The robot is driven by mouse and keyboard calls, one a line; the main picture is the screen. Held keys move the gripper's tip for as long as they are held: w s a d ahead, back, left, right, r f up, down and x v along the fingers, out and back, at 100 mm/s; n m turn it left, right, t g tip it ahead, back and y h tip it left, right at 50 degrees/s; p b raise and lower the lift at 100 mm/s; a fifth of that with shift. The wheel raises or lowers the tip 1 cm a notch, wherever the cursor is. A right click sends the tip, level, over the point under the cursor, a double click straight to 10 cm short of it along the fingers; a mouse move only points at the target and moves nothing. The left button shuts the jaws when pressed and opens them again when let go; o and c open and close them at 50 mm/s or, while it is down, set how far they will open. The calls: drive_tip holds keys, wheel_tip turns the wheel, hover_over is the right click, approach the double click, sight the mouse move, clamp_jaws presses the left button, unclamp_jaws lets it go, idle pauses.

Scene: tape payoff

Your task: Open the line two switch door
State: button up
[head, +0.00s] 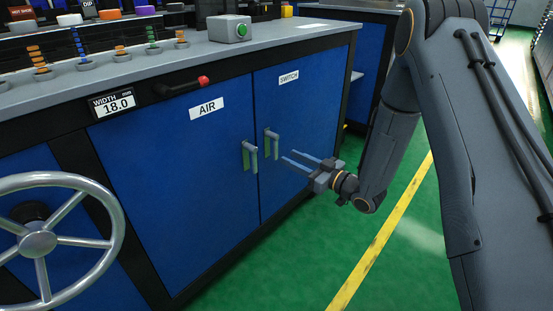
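The switch door (309,110) is a blue cabinet door with a white SWITCH label (289,78). It looks closed, flush with the cabinet front. Its grey upright handle (272,144) is near the door's left edge, beside the seam with the AIR door. My gripper (288,158) is in front of the switch door, just right of the handle. Its two thin fingers point left toward the handle with a gap between them. It looks empty. I cannot tell how far the fingertips are from the handle.
The AIR door (185,180) with its own handle (250,156) is to the left. A silver handwheel (38,238) stands at the lower left. Green floor (310,262) is clear before the cabinet.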

sight(277, 151)
drive_tip(key=shift+b+x, duration=1.05)
drive_tip(key=shift+x, duration=2.8)
